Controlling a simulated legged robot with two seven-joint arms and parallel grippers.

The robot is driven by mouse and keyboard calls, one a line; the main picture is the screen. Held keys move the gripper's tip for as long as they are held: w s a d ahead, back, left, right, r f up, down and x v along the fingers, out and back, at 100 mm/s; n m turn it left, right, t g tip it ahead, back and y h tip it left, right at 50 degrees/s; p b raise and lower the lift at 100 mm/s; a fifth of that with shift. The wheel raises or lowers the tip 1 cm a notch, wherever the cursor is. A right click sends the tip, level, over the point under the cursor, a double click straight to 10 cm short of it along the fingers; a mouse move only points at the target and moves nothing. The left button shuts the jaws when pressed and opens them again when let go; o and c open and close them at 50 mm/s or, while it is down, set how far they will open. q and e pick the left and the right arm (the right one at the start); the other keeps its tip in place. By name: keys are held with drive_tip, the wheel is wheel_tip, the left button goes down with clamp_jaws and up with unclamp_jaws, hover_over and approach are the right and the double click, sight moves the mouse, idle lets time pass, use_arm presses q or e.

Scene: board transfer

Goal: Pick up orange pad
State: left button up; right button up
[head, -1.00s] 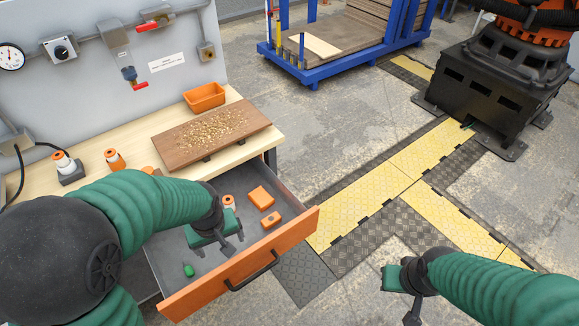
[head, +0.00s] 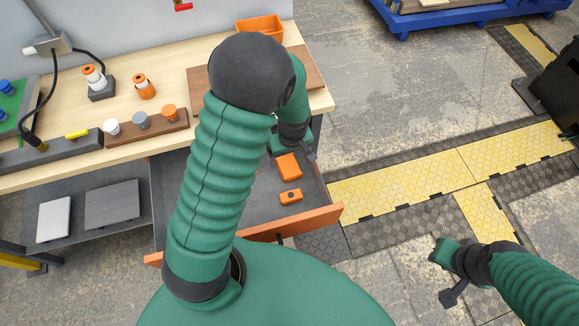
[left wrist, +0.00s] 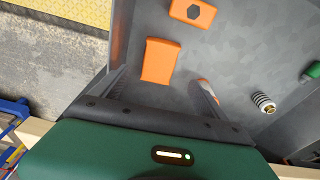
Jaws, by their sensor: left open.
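An orange pad (head: 288,166), a plain rectangular block, lies on the floor of the open drawer (head: 325,213). It also shows in the left wrist view (left wrist: 160,61), between the finger lines and beyond the tips. My left gripper (head: 308,152) is over the drawer, just behind the pad in the head view. In the left wrist view my left gripper (left wrist: 162,85) is open with nothing between its fingers. My right gripper (head: 449,280) is over the floor at the lower right, and its jaw opening is unclear.
A smaller orange block with a dark hexagon (head: 291,196) lies near the pad, towards the drawer front. A ribbed metal part (left wrist: 264,103) and a green piece (left wrist: 312,71) lie elsewhere in the drawer. The workbench (head: 60,168) is behind. My left arm hides much of the drawer.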

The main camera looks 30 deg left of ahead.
sight(289, 165)
use_arm(q)
wheel_tip(289, 165, down, 2)
drive_tip(key=shift+w+f, duration=0.1)
drive_tip(key=shift+w, duration=0.05)
wheel_tip(289, 165, down, 4)
drive_tip(key=shift+r+b, duration=0.1)
drive_tip(key=shift+b, duration=0.2)
drive_tip(key=shift+w+a+f, duration=0.1)
drive_tip(key=shift+w+f, duration=0.1)
drive_tip(key=shift+f, duration=0.2)
drive_tip(key=shift+s+r, duration=0.1)
drive_tip(key=c, duration=1.5)
drive_tip(key=shift+o, duration=0.2)
drive_tip(key=shift+r, duration=0.1)
wheel_tip(289, 165, up, 10)
drive_tip(key=p, duration=0.1)
